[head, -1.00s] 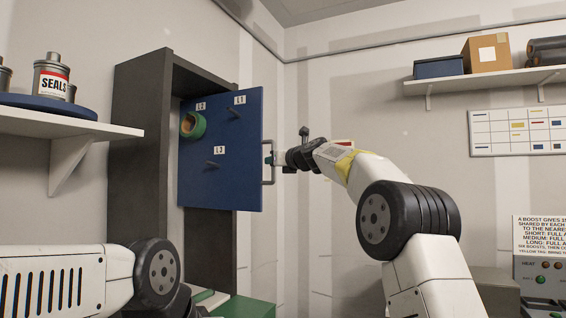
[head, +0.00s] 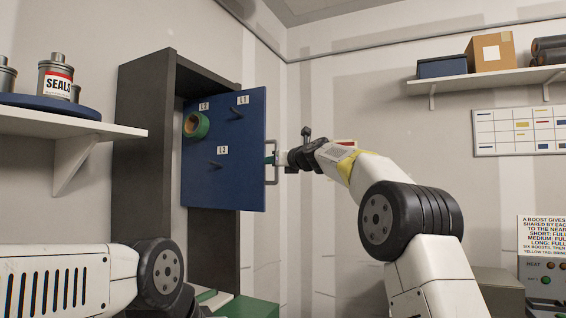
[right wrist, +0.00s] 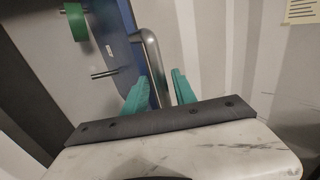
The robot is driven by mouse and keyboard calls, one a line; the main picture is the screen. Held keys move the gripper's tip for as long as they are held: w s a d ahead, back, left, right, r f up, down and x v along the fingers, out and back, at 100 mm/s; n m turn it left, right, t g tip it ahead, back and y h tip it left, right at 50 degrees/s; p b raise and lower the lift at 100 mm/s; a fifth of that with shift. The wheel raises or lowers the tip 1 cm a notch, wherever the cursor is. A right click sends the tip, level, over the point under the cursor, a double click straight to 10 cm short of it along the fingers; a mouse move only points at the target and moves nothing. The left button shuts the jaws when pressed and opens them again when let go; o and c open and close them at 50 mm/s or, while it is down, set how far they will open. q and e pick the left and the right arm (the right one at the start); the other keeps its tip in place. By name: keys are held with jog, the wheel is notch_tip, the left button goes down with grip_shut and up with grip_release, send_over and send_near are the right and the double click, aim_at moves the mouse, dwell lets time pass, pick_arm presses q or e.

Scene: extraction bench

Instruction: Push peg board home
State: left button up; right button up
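The blue peg board (head: 232,178) juts out to the right from the tall dark cabinet (head: 143,160). It carries labels L1, L2 and L3, bare pegs at L1 and L3, and a green roll (head: 196,125) on the peg by L2. A grey handle (head: 275,172) is on its right edge and also shows in the right wrist view (right wrist: 152,62). My right gripper (head: 271,159) is at this handle; in the right wrist view its green fingers (right wrist: 160,94) stand on either side of the bar, with a gap at the right finger. My left gripper is out of view.
A shelf (head: 125,131) with a SEALS can (head: 56,80) is at left. A high shelf (head: 490,80) at right holds boxes. A green surface (head: 245,308) lies below the board.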

jog(key=v, duration=0.7)
jog(key=shift+s+d, duration=0.25)
jog(key=s+d+f+n+g+h, duration=0.2)
jog(key=s+d+f+n, duration=0.5)
jog(key=s+f, duration=0.5)
jog(key=s+d+f+n+g+h, duration=0.3)
jog(key=s+d+f+n, duration=0.4)
jog(key=s+f+n, duration=0.5)
jog(key=s+d+f+n+g+h, duration=0.3)
jog(key=s+d+f+n, duration=0.4)
jog(key=s, duration=1.1)
notch_tip(320, 180, down, 5)
jog(key=n, duration=0.3)
jog(key=shift+s, duration=0.25)
jog(key=shift+f, duration=0.1)
